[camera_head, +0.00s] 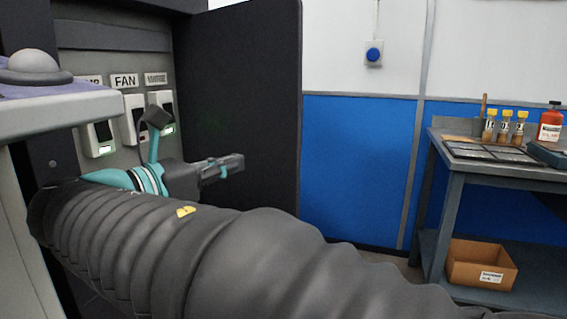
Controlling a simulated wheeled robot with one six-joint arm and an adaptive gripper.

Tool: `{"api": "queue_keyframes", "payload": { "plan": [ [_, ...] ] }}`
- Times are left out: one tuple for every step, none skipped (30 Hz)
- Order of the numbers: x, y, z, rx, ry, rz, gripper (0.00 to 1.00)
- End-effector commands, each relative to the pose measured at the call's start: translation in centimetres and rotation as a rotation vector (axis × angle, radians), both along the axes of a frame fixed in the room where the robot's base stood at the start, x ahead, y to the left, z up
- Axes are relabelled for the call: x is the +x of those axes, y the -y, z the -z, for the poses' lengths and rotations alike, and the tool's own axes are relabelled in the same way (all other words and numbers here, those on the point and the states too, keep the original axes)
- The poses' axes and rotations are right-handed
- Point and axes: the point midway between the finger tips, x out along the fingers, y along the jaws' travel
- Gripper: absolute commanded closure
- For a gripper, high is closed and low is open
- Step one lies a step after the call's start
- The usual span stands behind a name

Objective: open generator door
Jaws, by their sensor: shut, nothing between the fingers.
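The generator cabinet (110,38) stands at the left, with its grey switch panel showing. Its dark door (238,90) stands swung open at the panel's right side, with a broad flat face toward me. My gripper (238,162) is shut and empty, pointing right in front of the lower part of that door face. I cannot tell whether the fingertips touch the door. My arm's dark ribbed sleeve crosses the foreground and hides the lower part of the door and cabinet.
The panel has several white switches, one under a FAN label (125,80). A grey workbench (460,172) at the right holds yellow-capped bottles (505,125) and a red bottle (551,122). A cardboard box (480,265) sits on its lower shelf. A blue button (374,54) is on the wall.

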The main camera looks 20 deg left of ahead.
Motion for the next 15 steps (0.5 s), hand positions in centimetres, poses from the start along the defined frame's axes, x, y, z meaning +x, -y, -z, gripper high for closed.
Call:
{"api": "queue_keyframes", "payload": {
  "plan": [
    [0.9, 0.6, 0.1, 0.001, 0.000, 0.005, 1.00],
    [1.4, 0.8, 0.1, 0.001, 0.000, 0.004, 1.00],
    [2.1, 1.1, 0.1, 0.001, 0.000, 0.005, 1.00],
    [2.6, 1.4, 0.1, 0.001, 0.000, 0.005, 1.00],
    [3.1, 1.6, 0.2, 0.001, 0.000, 0.004, 1.00],
    [3.8, 2.0, 0.2, 0.001, 0.000, 0.005, 1.00],
    [4.3, 2.2, 0.2, 0.001, 0.000, 0.004, 1.00],
    [4.8, 2.5, 0.2, 0.001, 0.000, 0.005, 1.00],
    [5.5, 2.8, 0.2, 0.001, 0.000, 0.005, 1.00],
    [6.0, 3.0, 0.1, 0.001, 0.000, 0.004, 1.00],
    [6.5, 3.3, 0.1, 0.001, 0.000, 0.005, 1.00],
    [7.1, 3.5, 0.1, 0.001, 0.000, 0.003, 1.00],
    [7.5, 3.7, 0.2, 0.001, 0.000, 0.004, 1.00],
    [7.9, 3.9, 0.2, 0.001, 0.000, 0.004, 1.00],
    [8.4, 4.1, 0.2, 0.001, 0.000, 0.003, 1.00]
  ]
}}
